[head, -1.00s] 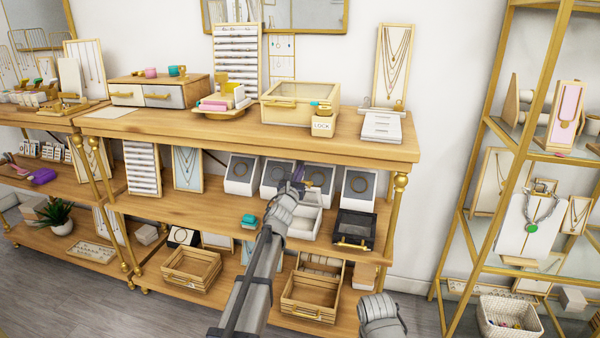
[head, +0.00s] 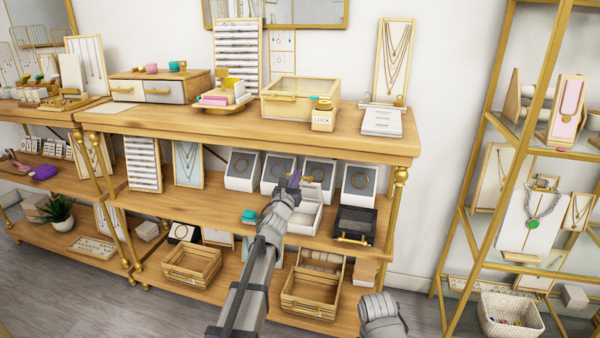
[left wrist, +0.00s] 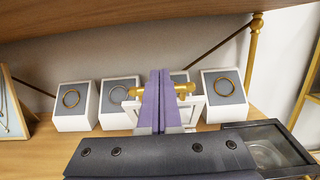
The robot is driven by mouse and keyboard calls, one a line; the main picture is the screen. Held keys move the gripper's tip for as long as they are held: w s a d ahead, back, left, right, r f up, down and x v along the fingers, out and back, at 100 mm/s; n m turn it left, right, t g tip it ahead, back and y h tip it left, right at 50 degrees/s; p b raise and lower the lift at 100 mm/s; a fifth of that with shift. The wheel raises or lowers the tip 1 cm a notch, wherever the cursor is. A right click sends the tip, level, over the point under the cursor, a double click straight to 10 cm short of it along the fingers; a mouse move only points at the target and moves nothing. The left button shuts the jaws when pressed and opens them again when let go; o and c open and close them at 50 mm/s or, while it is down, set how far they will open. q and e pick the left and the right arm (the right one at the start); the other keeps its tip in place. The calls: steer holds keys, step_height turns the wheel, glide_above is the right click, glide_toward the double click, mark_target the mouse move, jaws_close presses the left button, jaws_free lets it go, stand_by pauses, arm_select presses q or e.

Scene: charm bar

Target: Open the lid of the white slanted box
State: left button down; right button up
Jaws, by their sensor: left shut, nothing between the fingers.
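The white slanted box (head: 304,218) stands on the middle shelf, between the small ring displays and a black glass-topped box. Its pale interior shows in the head view, and its lid looks raised at the back, though how far is hard to tell. A gold handle (left wrist: 184,88) and part of the white frame (left wrist: 192,108) show in the left wrist view, partly hidden behind my fingers. My left gripper (head: 294,181) is shut and empty, its purple fingers (left wrist: 160,76) overlapping the handle in view. Contact cannot be made out. My right gripper's fingers are out of view.
The black box (head: 354,226) sits close on the right. Several white ring displays (head: 242,170) line the shelf behind. A teal item (head: 249,216) lies to the left. The wooden upper shelf (head: 350,141) overhangs this space.

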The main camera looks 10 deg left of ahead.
arm_select(q)
steer(key=s+r+p, duration=0.3)
steer(key=s+r, duration=0.1)
steer(key=s, duration=0.4)
steer(key=shift+a+r, duration=0.15)
steer(key=shift+r, duration=0.1)
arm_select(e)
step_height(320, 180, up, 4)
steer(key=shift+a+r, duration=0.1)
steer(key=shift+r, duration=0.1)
arm_select(q)
steer(key=shift+f, duration=0.1)
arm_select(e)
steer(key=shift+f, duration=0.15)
